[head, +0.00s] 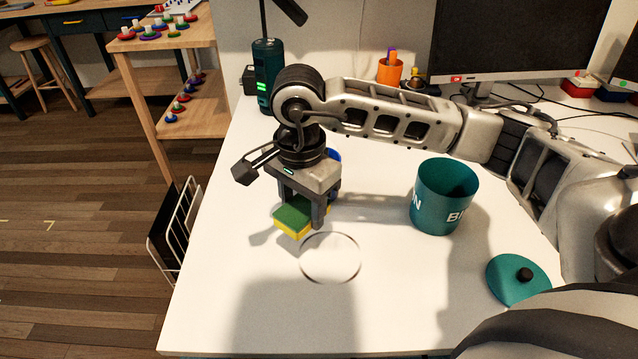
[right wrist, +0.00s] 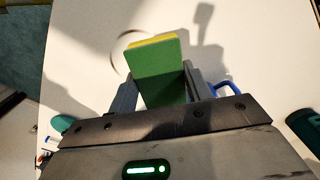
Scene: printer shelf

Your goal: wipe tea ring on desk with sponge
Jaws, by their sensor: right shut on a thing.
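A thin dark tea ring (head: 330,258) lies on the white desk (head: 400,300), near the middle of its front part. My right gripper (head: 304,218) is just behind the ring, shut on a sponge with a green top and yellow underside (head: 293,216). The sponge's near edge is close to the ring's upper left; whether it touches the desk I cannot tell. In the right wrist view the sponge (right wrist: 157,72) sits between the fingers and hides part of the ring (right wrist: 117,57). My left gripper is not in view.
A teal canister (head: 440,200) stands right of the ring, its teal lid (head: 517,279) lying nearer. A blue object (head: 334,155) is partly hidden behind my right gripper. An orange pen cup (head: 390,71) and a monitor (head: 520,40) stand at the back. The desk's front is clear.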

